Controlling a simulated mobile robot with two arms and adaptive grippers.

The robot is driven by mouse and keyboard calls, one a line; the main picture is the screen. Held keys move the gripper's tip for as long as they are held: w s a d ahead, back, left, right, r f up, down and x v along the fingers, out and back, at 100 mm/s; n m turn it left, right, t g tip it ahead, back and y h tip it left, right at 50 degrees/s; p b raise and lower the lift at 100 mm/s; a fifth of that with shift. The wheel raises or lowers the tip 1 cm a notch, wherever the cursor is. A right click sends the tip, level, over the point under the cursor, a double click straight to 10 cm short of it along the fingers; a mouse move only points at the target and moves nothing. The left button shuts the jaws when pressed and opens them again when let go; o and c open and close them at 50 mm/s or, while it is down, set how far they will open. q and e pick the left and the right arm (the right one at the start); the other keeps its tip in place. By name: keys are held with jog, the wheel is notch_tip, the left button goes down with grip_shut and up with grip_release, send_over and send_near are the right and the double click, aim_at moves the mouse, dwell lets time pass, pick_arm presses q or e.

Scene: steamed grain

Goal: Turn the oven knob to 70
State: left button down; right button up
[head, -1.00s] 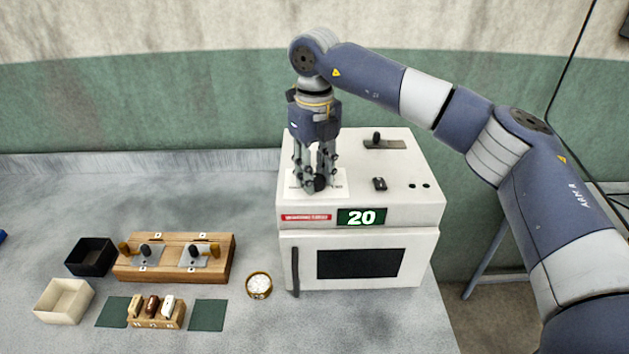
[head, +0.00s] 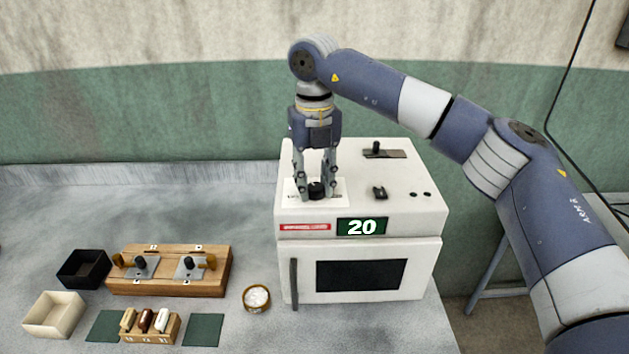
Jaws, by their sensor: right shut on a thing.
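The white oven (head: 290,222) stands on the counter with its door closed. Its green display (head: 361,227) reads 20. The black knob (head: 317,190) sits on a white label plate on the oven's top, at the left. My right gripper (head: 316,188) points straight down over it, one finger on each side, shut on the knob. The fingers hide part of the knob and of the label's markings. My left gripper is not in the head view.
On the oven's top are a slider (head: 376,150) at the back and a small black switch (head: 379,192). Left on the counter are a wooden block with handles (head: 165,286), a black box (head: 84,268), a cream box (head: 54,312) and a bowl of white grain (head: 256,298).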

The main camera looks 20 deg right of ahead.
aim_at(314, 185)
jog(key=shift+r, duration=0.15)
jog(key=o, duration=1.1)
notch_tip(314, 185, up, 12)
jog(key=shift+f, duration=0.1)
